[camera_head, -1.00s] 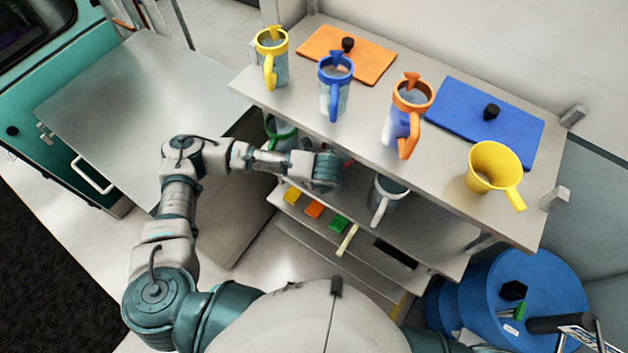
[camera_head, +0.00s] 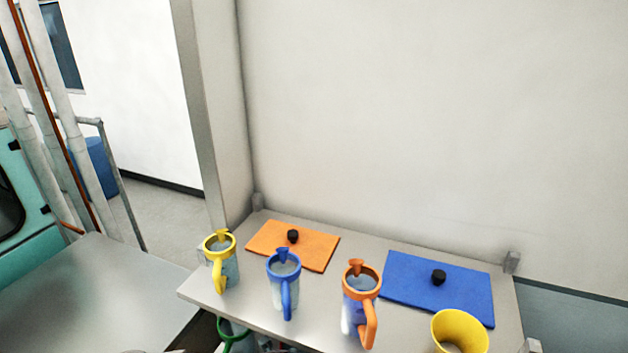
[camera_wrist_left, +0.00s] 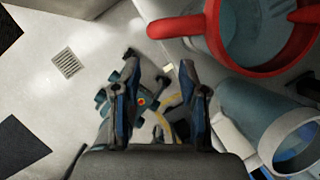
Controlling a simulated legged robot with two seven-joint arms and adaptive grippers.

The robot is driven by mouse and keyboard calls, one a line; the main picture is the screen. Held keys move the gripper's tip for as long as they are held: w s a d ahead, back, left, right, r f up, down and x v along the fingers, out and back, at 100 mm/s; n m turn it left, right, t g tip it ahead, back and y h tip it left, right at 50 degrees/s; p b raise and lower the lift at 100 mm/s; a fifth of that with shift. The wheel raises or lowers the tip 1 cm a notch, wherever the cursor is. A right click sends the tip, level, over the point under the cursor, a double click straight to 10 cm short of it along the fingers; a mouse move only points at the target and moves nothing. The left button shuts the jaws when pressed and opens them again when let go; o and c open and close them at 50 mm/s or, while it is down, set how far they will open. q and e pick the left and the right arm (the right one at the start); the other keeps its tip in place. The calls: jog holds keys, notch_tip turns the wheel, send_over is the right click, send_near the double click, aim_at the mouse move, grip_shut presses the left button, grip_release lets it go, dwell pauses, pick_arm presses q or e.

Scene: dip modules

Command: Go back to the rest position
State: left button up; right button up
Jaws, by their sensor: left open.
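My left gripper (camera_wrist_left: 157,90) shows in the left wrist view with its two fingers apart and nothing between them. A red-rimmed jug (camera_wrist_left: 190,26) is close to the right finger at the upper right, and a grey cup (camera_wrist_left: 265,128) lies below it. I cannot tell if the finger touches either. In the head view neither gripper shows. A yellow jug (camera_head: 220,262), a blue jug (camera_head: 284,283) and an orange jug (camera_head: 360,305) stand on the shelf's top.
The shelf top (camera_head: 330,285) also holds an orange mat (camera_head: 315,250), a blue mat (camera_head: 410,285) and a yellow cup (camera_head: 462,330). A green-rimmed jug (camera_head: 232,335) is lower, below the front edge. A bare grey table (camera_head: 90,295) is at the left.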

pick_arm(q)
jog(key=s+d+f+n+h, duration=0.4)
jog(key=s+d+n+h, duration=0.35)
jog(key=d+n, duration=0.25)
jog(key=s+a+f+n+y, duration=0.2)
jog(key=s+a+f+n, duration=0.2)
jog(key=a+n, duration=0.25)
jog(key=s+a+f+n+y, duration=0.1)
jog(key=s+a+f+n, duration=0.35)
jog(key=a, duration=0.35)
jog(key=s+a+f+n+y, duration=0.2)
jog(key=s+a+f+n, duration=0.15)
jog(key=a+n, duration=0.35)
notch_tip(320, 180, down, 25)
jog(key=s+m+g+b, duration=0.1)
jog(key=m+b, duration=0.1)
jog(key=s+a+f+g, duration=0.1)
jog(key=s+f, duration=0.8)
jog(key=f, duration=0.1)
jog(key=s+a+f+b, duration=0.1)
jog(key=s+a+f, duration=0.1)
jog(key=s+f, duration=0.7)
jog(key=shift+s+a+f+g, duration=0.25)
jog(key=shift+s+f+g, duration=0.05)
jog(key=shift+f+g, duration=0.1)
